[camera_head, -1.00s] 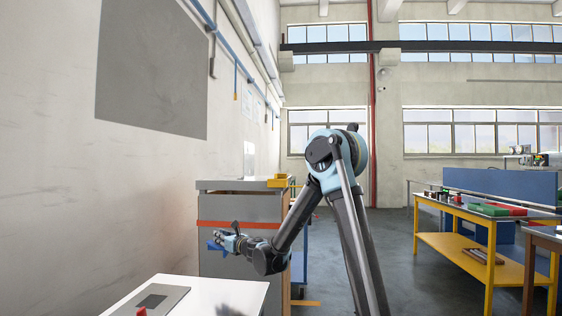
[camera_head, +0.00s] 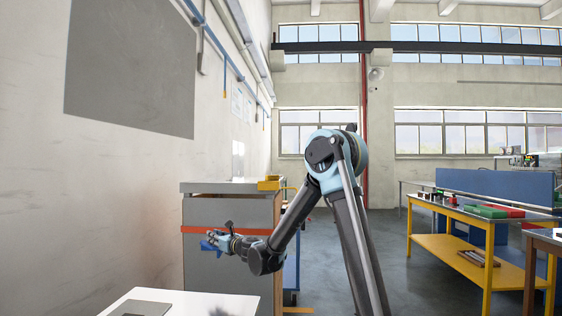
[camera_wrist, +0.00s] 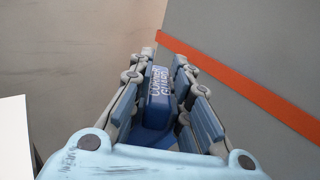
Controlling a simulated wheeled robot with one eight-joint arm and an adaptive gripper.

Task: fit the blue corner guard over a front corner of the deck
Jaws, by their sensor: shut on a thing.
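The blue corner guard (camera_wrist: 158,95), with white lettering on it, sits between the two fingers of my gripper (camera_wrist: 160,66) in the wrist view. The fingers are shut on its sides. In the head view my gripper (camera_head: 220,239) is low at the left, in front of the grey cabinet with the orange band, and a bit of the blue guard (camera_head: 208,246) sticks out to its left. I cannot tell for sure which surface is the deck. A white tabletop (camera_head: 190,304) lies below the gripper at the picture's lower left. The guard appears held in the air.
The grey cabinet (camera_head: 225,212) stands behind my gripper, its orange band (camera_wrist: 235,92) crossing the wrist view. A grey plate (camera_head: 142,308) lies on the white tabletop. A yellow-framed bench (camera_head: 487,262) stands at the right. The floor between is clear.

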